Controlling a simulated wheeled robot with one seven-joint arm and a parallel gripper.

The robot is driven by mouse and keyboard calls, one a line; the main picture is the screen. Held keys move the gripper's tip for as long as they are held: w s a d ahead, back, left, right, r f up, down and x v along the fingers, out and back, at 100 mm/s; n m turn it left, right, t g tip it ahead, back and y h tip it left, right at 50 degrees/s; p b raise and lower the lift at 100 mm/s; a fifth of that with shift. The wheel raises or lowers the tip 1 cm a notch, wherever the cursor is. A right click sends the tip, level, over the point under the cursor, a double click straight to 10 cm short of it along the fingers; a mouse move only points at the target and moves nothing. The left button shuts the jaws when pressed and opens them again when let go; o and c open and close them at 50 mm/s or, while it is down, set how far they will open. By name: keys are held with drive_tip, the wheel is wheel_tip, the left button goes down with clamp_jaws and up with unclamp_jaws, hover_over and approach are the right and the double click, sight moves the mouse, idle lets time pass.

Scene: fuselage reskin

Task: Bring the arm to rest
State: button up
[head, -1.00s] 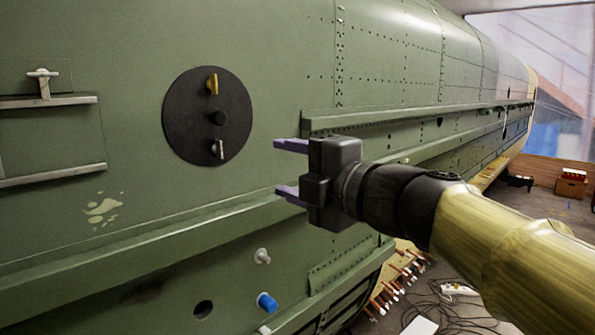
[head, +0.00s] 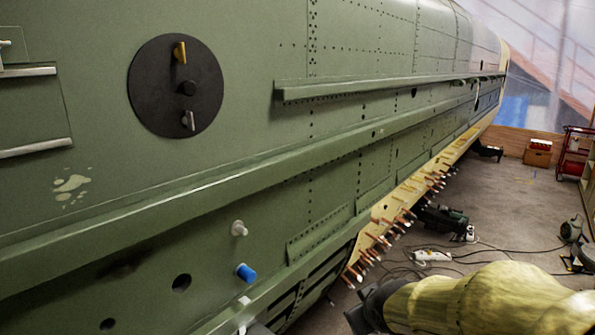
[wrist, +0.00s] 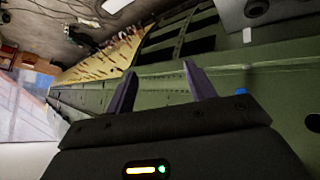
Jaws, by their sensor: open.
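My gripper (wrist: 158,92) shows in the wrist view with its two purple fingers spread apart and nothing between them. In the head view my arm is low at the bottom right, and the gripper's fingers are out of sight there. The green fuselage side (head: 240,120) fills the left and middle of the head view. In the wrist view the fuselage (wrist: 160,75) lies beyond the fingers, and I see no contact.
A black round plate (head: 150,95) with two latches is on the fuselage. A blue plug (head: 246,272) sticks out lower down. Several copper-coloured pins (head: 385,235) line the lower edge. Cables and a power strip (head: 432,256) lie on the floor, with a red cart (head: 574,150) behind.

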drive_tip(key=s+d+f+m+g, duration=0.1)
drive_tip(key=s+f+m+g, duration=0.4)
drive_tip(key=s+f, duration=0.5)
drive_tip(key=shift+s+d+f+g, duration=0.15)
drive_tip(key=shift+s+f+g, duration=0.15)
drive_tip(key=shift+s+g, duration=0.35)
